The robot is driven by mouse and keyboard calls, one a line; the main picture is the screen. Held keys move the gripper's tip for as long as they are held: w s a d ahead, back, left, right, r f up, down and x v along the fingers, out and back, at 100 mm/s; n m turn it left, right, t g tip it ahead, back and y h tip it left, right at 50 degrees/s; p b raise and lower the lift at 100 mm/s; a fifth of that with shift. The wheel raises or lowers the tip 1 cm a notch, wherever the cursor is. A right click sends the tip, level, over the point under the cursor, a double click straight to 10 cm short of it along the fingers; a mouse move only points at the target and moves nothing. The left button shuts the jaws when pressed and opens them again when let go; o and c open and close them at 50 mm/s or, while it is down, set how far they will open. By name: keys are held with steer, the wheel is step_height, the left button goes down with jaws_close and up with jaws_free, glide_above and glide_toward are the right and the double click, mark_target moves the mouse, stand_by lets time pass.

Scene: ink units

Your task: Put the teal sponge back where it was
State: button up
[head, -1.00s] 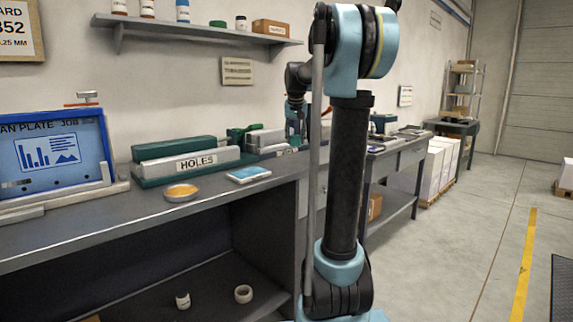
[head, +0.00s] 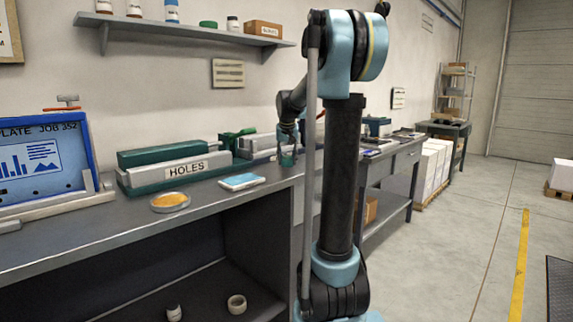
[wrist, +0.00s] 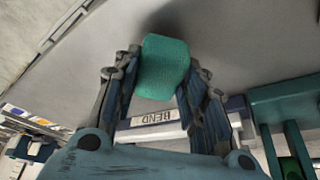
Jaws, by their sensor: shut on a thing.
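The teal sponge (wrist: 164,66) is a teal block with rounded edges in the wrist view. It sits between the two fingers of my gripper (wrist: 155,85), which is shut on it. In the head view my gripper (head: 288,148) hangs over the bench, to the right of the light blue pad and close to the bench machines. I cannot tell from these frames whether the sponge touches the bench.
The grey bench (head: 90,236) carries a dish of orange stuff (head: 170,202), a light blue pad (head: 241,181) and a green-and-grey HOLES unit (head: 178,168). A BEND label (wrist: 155,117) shows beyond my gripper. A blue-framed screen (head: 42,160) stands at left.

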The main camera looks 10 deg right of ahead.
steer(key=shift+f, duration=0.95)
steer(key=o, duration=1.1)
steer(key=shift+s, duration=0.1)
steer(key=v, duration=1.2)
steer(key=s+f+n+g, duration=0.1)
steer(key=s+f, duration=1.3)
steer(key=s, duration=0.5)
steer(key=s+f+n+g, duration=0.1)
steer(key=s+f, duration=1.4)
steer(key=s, duration=0.4)
steer(key=shift+s+d+f+y, duration=0.25)
steer(key=shift+s+d+y, duration=0.05)
steer(key=shift+s+d, duration=0.05)
